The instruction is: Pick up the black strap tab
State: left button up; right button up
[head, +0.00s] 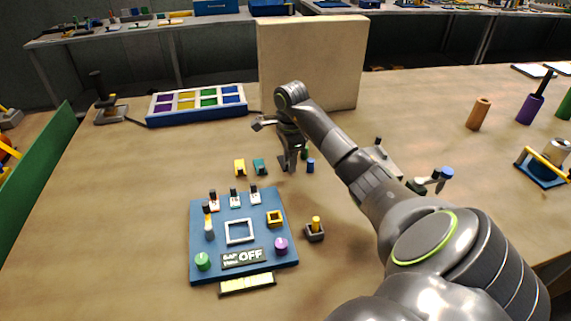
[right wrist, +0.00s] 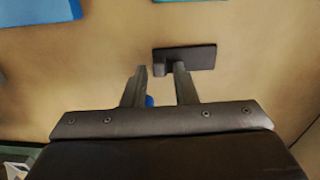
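The black strap tab (right wrist: 198,57) appears in the right wrist view as a flat dark plate with a small raised block at its left end. My right gripper (right wrist: 160,67) is open, with a finger on either side of the raised block in this view. The right fingertip overlaps the plate; I cannot tell whether it touches. In the head view my right gripper (head: 291,160) points down at the table behind the blue panel, and the tab is not clearly distinguishable there. My left gripper is not in view.
A small blue cylinder (head: 311,166) stands just right of the gripper. Yellow (head: 240,167) and teal (head: 260,166) clips lie to its left. The blue panel (head: 197,235) is nearer, a beige board (head: 325,60) stands behind, and a color tray (head: 153,112) is at back left.

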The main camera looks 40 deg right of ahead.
grip_shut()
jog(key=shift+r, duration=0.1)
